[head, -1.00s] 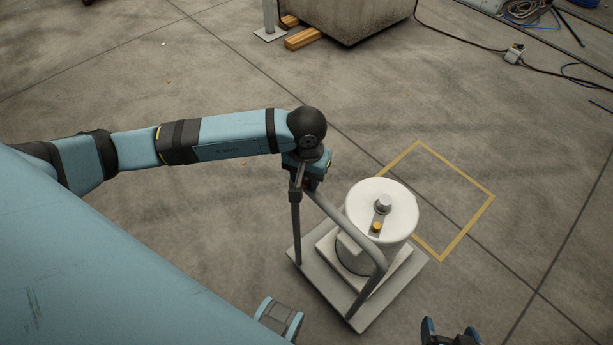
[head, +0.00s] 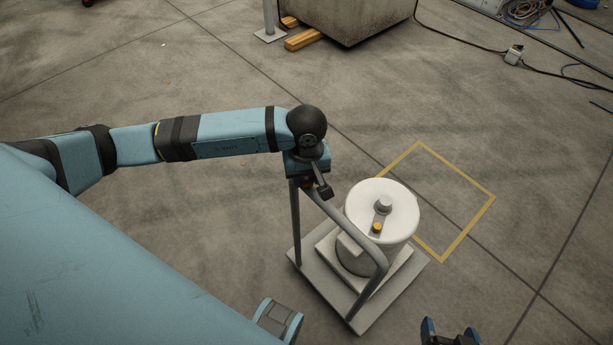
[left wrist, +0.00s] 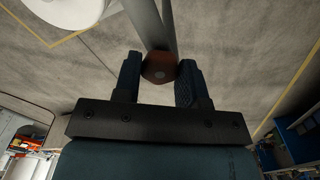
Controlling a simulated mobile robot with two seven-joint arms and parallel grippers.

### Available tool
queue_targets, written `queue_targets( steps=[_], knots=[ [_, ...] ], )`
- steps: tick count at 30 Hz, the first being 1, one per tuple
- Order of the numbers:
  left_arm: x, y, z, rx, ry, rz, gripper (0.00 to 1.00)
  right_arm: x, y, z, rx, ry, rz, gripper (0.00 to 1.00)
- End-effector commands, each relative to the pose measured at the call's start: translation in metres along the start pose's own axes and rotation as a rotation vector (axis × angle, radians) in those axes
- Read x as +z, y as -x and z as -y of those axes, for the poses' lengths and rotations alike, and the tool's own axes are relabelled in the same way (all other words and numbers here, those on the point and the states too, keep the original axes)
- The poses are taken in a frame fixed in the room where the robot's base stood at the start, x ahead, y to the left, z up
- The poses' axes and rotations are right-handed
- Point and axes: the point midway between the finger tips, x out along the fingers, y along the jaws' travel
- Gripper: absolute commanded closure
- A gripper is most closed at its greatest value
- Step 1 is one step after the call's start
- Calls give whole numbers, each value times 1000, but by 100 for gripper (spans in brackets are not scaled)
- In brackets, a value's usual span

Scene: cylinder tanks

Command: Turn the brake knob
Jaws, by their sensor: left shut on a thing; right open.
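The brake knob (left wrist: 158,67) is a small reddish-brown faceted piece on the cart's grey handle. In the left wrist view it sits between my two dark fingers, with the grey bar behind it. My left gripper (left wrist: 160,80) is shut on it. In the head view my left gripper (head: 308,180) is at the upper left end of the handle (head: 345,222), and the knob is mostly hidden by the wrist. My right gripper (head: 450,333) is open and empty at the bottom edge, apart from the cart.
The cart's flat platform (head: 355,322) carries a white cylinder tank (head: 365,255) with a top valve and yellow cap. A yellow floor outline (head: 468,228) lies right of it. A big grey container (head: 355,20), a cable and hoses are at the back.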

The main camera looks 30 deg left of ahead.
Motion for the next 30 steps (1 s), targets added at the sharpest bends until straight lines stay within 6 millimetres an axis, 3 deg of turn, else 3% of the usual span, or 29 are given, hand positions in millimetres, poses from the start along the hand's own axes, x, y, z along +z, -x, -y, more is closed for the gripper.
queue_targets(
  steps=[7,15,25,30],
  knots=[
    [0,0,0,-1,23,-1,75,2,1,0,0,1,4,10],
    [0,0,0,-1,278,0,75,3,0,-2,0,6,3,10],
    [0,0,0,-1,312,-1,75,0,-1,-2,1,7,-2,10],
    [0,0,0,-1,493,-1,75,0,-2,-2,1,6,-3,10]
  ],
)
